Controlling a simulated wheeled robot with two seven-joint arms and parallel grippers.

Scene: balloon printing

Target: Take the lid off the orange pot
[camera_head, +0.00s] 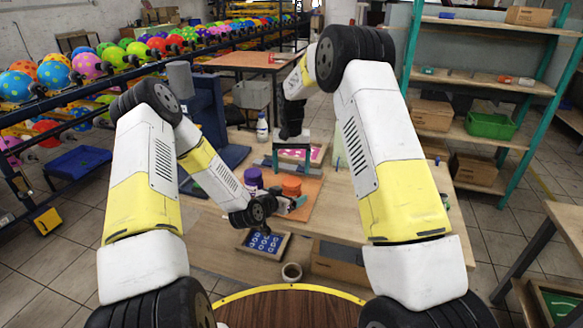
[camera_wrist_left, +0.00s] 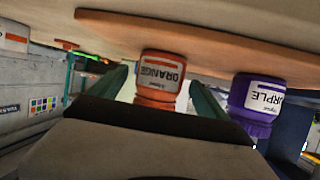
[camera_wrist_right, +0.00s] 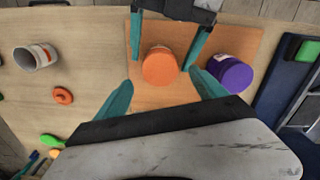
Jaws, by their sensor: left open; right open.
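The orange pot (camera_head: 291,186) stands upright on an orange-brown board beside the purple pot (camera_head: 253,178). In the left wrist view the orange pot (camera_wrist_left: 160,78) appears upside down, its label readable as ORANGE, between the teal fingers of my left gripper (camera_wrist_left: 160,85). The left fingers are open around it at the sides. My right gripper (camera_head: 292,165) is open, pointing down above and behind the pot in the head view. In the right wrist view the round orange lid (camera_wrist_right: 160,65) lies between the open right fingertips, with the left fingers on either side. I cannot tell any contact.
The purple pot (camera_wrist_right: 231,73) stands close beside the left fingers. A white cup (camera_wrist_right: 37,57) and an orange ring (camera_wrist_right: 62,95) lie on the table. A tray of blue pieces (camera_head: 264,243) is near the front edge. Balloon racks (camera_head: 90,70) stand at left.

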